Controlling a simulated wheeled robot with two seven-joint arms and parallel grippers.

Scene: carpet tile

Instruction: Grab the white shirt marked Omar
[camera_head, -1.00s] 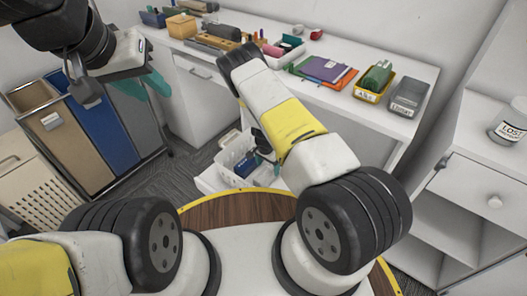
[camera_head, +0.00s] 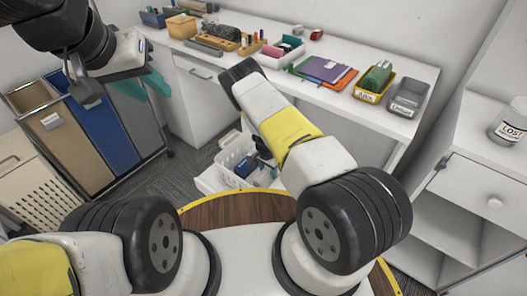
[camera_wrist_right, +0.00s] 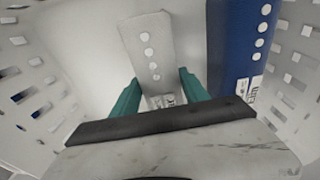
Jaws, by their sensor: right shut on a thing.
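In the right wrist view, a white folded shirt (camera_wrist_right: 150,50) with a row of pale buttons stands inside a white perforated basket (camera_wrist_right: 40,100). A tag shows at its lower end, too small to read. The teal fingers of my right gripper (camera_wrist_right: 160,95) are on either side of it, shut on it.
A blue folded shirt (camera_wrist_right: 238,45) with a tag stands to the right of the white one. The basket walls are close on both sides. A white desk (camera_head: 300,85) with trays and folders is behind; hampers (camera_head: 75,150) are at the left and a white cabinet (camera_head: 480,200) at the right.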

